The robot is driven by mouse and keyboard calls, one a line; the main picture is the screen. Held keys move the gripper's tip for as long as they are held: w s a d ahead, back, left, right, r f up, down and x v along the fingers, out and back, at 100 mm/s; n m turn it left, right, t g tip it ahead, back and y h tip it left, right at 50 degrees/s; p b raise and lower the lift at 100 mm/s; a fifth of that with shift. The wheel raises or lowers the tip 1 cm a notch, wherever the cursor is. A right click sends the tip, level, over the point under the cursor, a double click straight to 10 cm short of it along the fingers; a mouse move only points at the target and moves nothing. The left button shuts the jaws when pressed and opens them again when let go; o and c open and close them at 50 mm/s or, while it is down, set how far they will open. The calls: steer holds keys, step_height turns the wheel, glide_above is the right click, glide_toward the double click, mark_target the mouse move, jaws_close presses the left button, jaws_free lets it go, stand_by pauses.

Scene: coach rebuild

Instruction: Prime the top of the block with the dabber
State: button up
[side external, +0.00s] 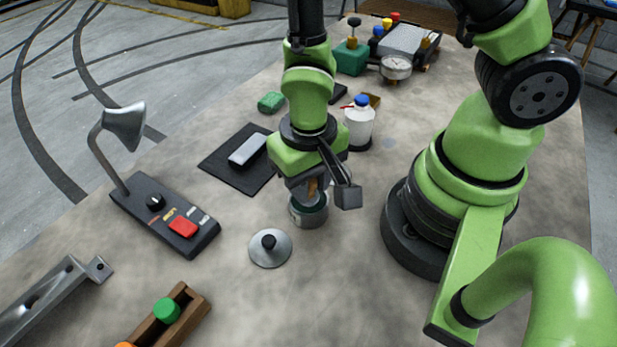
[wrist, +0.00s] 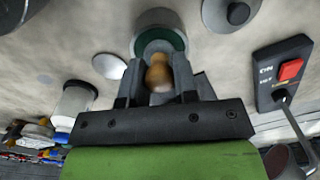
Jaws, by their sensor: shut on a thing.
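The grey block (side external: 248,149) lies on a black mat (side external: 220,168), left of my gripper in the side view. My gripper (side external: 313,185) points down over an open round tin (side external: 309,217) and is shut on the dabber's wooden handle (wrist: 158,74). The tin also shows in the wrist view (wrist: 158,17), with dark green inside. The dabber's lower end is hidden at the tin's mouth; I cannot tell how deep it sits. The block is not clear in the wrist view.
A round lid with a black knob (side external: 270,249) lies in front of the tin. A lamp box with a red button (side external: 183,227) stands left. A white bottle (side external: 359,125) stands behind right. A green sponge-like piece (side external: 271,102) lies beyond the mat. A wooden tray (side external: 190,304) is at the front.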

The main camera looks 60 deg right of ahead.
stand_by(0.4)
steer(key=shift+r, duration=3.5)
